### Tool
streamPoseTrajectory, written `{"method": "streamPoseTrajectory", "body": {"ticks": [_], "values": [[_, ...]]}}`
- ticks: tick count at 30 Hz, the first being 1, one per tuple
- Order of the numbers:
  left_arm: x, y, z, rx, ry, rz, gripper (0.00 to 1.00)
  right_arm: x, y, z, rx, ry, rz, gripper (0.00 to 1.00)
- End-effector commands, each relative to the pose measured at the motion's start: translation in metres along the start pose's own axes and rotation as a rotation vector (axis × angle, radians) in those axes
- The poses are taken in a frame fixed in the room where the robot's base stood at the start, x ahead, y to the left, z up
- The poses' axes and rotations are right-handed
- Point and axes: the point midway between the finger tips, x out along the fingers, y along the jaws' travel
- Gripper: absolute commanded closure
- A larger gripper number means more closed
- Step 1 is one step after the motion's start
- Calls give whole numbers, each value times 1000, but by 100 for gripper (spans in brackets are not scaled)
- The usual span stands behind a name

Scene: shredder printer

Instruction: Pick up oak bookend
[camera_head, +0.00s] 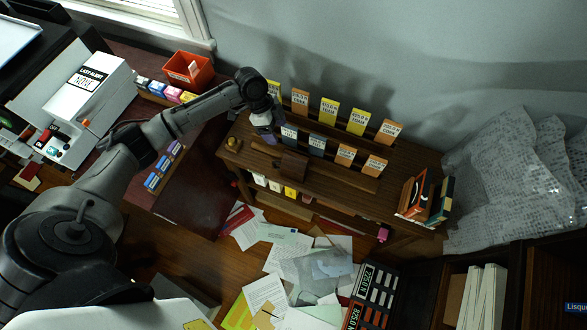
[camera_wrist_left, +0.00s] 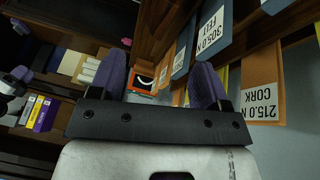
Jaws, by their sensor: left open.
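A dark brown wooden block-like piece (camera_head: 292,164) stands on the wooden shelf unit (camera_head: 335,188), in front of the rows of cards. It looks like the oak bookend, but I cannot be sure. My left gripper (camera_head: 267,138) is open, with nothing seen between its purple fingers, above the shelf and up-left of this piece. The gripper is apart from it. In the left wrist view the open fingers (camera_wrist_left: 160,80) frame an orange-edged book (camera_wrist_left: 143,84) farther off. I cannot make out the bookend there.
Yellow, orange and blue cards (camera_head: 328,111) stand in rows close behind the left gripper; a blue card (camera_wrist_left: 212,30) and an orange card (camera_wrist_left: 263,88) show large in the wrist view. Books (camera_head: 417,194) stand at the shelf's right end. Papers (camera_head: 285,265) litter the lower surface.

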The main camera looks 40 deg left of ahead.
Motion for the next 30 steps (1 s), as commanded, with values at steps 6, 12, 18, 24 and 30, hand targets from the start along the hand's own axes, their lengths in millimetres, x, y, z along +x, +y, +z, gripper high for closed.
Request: {"method": "streamPoseTrajectory", "body": {"ticks": [6, 12, 18, 24, 30], "values": [[24, -6, 4, 0, 9, 4, 30, 8, 0, 0, 0, 6, 1, 57], [58, -6, 3, 2, 9, 3, 30, 10, 0, 1, 1, 8, 1, 57], [78, -6, 3, 1, 8, 1, 30, 12, -1, 1, 4, 9, -2, 57], [84, -6, 3, 1, 7, 1, 30, 12, -2, 0, 8, 10, -5, 57], [99, -5, 4, 1, 8, 4, 30, 14, -2, 1, 8, 10, -5, 57]]}}
